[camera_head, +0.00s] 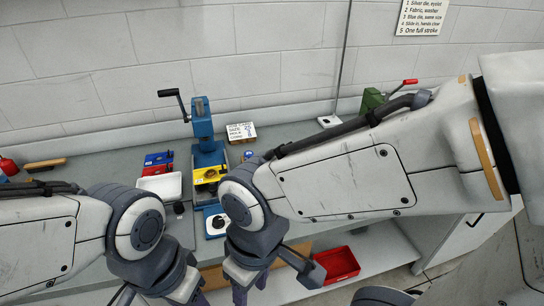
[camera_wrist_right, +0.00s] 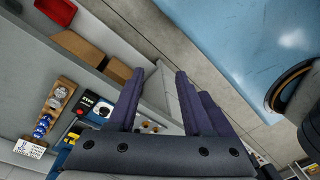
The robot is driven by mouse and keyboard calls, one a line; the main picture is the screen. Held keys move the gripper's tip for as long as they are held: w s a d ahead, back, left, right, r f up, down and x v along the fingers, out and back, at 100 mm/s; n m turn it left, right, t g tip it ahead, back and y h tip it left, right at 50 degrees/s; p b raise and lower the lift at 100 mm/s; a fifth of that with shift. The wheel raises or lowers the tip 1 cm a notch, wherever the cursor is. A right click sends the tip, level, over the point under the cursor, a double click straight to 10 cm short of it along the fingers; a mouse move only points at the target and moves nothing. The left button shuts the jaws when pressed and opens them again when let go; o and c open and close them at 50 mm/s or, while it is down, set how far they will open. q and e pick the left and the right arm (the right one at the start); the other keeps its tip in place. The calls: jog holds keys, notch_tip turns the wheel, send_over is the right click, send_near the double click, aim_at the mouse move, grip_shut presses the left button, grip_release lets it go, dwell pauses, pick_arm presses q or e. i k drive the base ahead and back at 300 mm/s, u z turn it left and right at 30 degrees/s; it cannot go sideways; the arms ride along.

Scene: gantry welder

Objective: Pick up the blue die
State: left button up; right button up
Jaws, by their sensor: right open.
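A wooden rack (camera_wrist_right: 66,88) in the right wrist view holds silver round pieces and a small blue piece (camera_wrist_right: 42,125), which looks like the blue die. The rack stands at the left of that view, well away from my right gripper (camera_wrist_right: 160,72). That gripper is open, with nothing between its fingers. In the head view my right gripper (camera_head: 248,288) points down at the bottom edge, in front of the bench. I cannot make out the rack there; my right arm covers part of the bench. My left gripper (camera_head: 188,290) is partly cut off at the bottom edge.
A blue press (camera_head: 201,125) with a yellow part stands on the grey bench (camera_head: 105,165). Blue and red boxes (camera_head: 158,162) and a white tray (camera_head: 163,186) are left of it. A red bin (camera_head: 337,265) sits on the lower shelf. A green lever tool (camera_head: 371,98) stands behind my right arm.

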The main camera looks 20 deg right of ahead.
aim_at(248, 154)
jog(key=z, duration=0.05)
jog(key=i, duration=1)
